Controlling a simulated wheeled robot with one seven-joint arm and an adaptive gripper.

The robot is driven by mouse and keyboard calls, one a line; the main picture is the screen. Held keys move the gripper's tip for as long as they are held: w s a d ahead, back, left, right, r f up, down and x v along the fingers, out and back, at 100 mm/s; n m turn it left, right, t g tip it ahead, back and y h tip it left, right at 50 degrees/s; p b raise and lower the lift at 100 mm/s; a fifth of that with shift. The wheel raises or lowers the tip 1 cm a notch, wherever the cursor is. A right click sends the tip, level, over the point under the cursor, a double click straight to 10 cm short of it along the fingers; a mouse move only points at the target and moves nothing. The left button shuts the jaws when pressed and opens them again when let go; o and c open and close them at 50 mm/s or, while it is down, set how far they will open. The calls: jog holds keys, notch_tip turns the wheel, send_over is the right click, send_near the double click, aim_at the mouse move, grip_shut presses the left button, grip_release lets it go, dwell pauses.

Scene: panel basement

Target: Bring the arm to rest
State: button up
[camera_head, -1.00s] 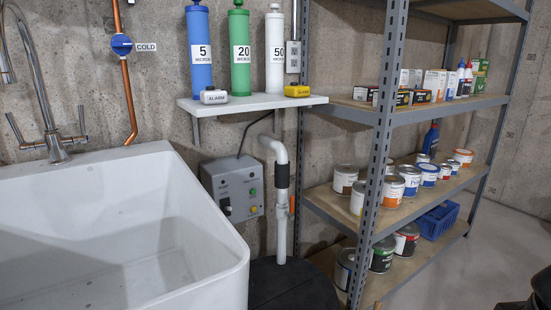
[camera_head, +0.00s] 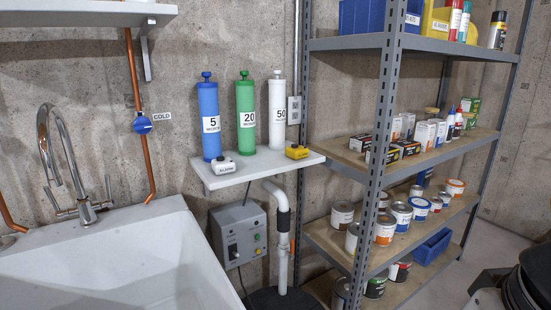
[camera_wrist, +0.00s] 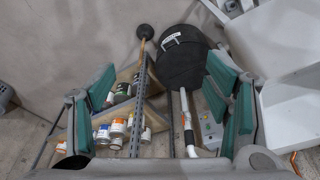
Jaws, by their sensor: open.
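My gripper (camera_wrist: 160,118) shows in the wrist view with its two teal-padded fingers wide apart and nothing between them. Beyond the fingers, at a distance, are the metal shelf unit with its cans (camera_wrist: 118,127) and a round black lid (camera_wrist: 178,55). In the head view the gripper itself does not show. A dark part of my arm (camera_head: 520,285) is at the lower right edge of the head view.
A white sink (camera_head: 120,260) with a chrome tap (camera_head: 78,190) is at the left. Blue, green and white filter cylinders (camera_head: 247,118) stand on a small wall shelf (camera_head: 262,168). The metal shelf unit (camera_head: 375,150) is at the right. Bare floor (camera_head: 425,293) shows beside it.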

notch_tip(320, 180, up, 16)
jog(key=s+t+p, duration=0.1)
jog(key=s+p, duration=0.1)
jog(key=p, duration=1.1)
jog(key=shift+s+t, duration=0.4)
